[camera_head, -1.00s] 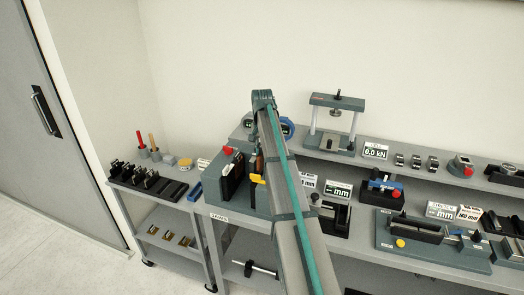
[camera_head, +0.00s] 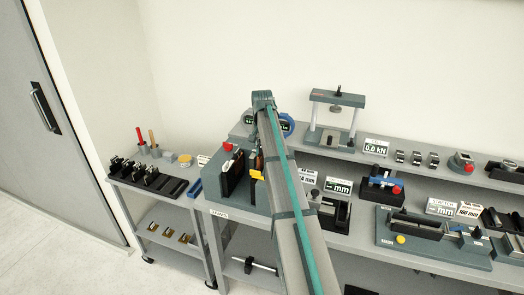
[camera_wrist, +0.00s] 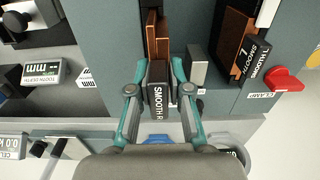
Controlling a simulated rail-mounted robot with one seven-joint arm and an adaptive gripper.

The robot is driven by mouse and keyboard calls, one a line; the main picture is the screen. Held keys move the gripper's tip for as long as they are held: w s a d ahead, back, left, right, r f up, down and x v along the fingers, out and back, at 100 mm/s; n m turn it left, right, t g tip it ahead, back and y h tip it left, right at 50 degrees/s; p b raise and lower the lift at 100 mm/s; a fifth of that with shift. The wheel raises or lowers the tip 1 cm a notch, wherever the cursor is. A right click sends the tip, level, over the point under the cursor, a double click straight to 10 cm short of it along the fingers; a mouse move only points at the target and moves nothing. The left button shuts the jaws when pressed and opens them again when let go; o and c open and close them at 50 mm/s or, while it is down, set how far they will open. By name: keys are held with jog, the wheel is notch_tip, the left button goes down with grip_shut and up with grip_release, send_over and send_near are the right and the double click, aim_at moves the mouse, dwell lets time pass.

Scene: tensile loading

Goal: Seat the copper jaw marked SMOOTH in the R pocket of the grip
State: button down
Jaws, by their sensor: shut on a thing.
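In the wrist view my gripper (camera_wrist: 159,70) is shut on a dark jaw (camera_wrist: 158,103) whose end label reads SMOOTH R. Copper surfaces (camera_wrist: 152,32) show just beyond the fingertips, in line with the jaw. The grip (camera_wrist: 212,92) is a grey-teal block around and beyond the fingers. The jaw's far end reaches toward a dark slot in it; its depth there cannot be told. A second copper-faced jaw marked SMOOTH (camera_wrist: 242,62) sits in the grip to the right. In the head view the grip (camera_head: 226,196) stands on the bench's left end, and my arm hides the gripper.
A red clamp knob (camera_wrist: 287,80) sticks out at the grip's right side. A small grey block (camera_wrist: 196,66) lies close beside the right finger. In the head view a black rack of jaws (camera_head: 172,188) stands on the left cart, and gauges and fixtures fill the bench to the right.

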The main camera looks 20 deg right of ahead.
aim_at(262, 158)
jog(key=shift+f+b, duration=0.6)
jog(key=shift+f, duration=1.25)
jog(key=c, duration=1)
grip_release()
jog(key=shift+s+f, duration=0.1)
notch_tip(262, 158, up, 12)
jog(key=shift+r, duration=0.1)
